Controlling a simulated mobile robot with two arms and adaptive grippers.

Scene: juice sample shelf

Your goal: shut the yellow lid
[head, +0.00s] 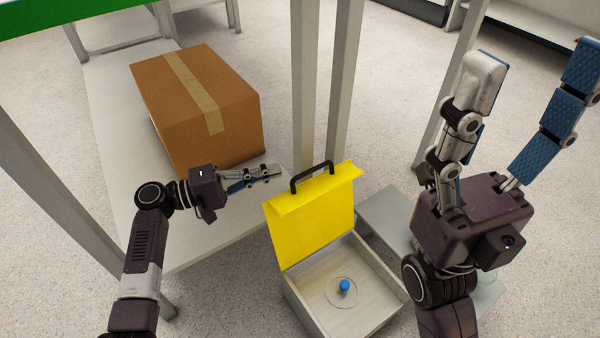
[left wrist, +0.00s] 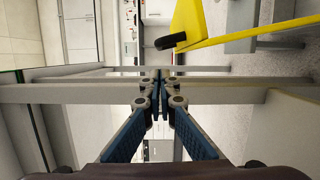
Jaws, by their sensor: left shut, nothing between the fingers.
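The yellow lid (head: 312,228) stands open and upright along the far-left edge of an open pale box (head: 372,270). A dark handle (head: 311,175) sits on the lid's top edge. The lid and handle also show at the top of the left wrist view, lid (left wrist: 250,35) and handle (left wrist: 171,41). My left gripper (head: 278,171) is shut and empty, just left of the lid's upper edge. Its fingertips meet in the left wrist view (left wrist: 160,76). My right gripper (head: 532,58) is open and empty, with its fingers spread wide, to the right of the box.
A blue-topped item (head: 344,286) on a clear round base is inside the box. A taped cardboard carton (head: 195,105) sits on the white shelf (head: 105,110) behind my left arm. Pale posts (head: 306,90) rise behind the lid. A grey surface lies beside the box's right side.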

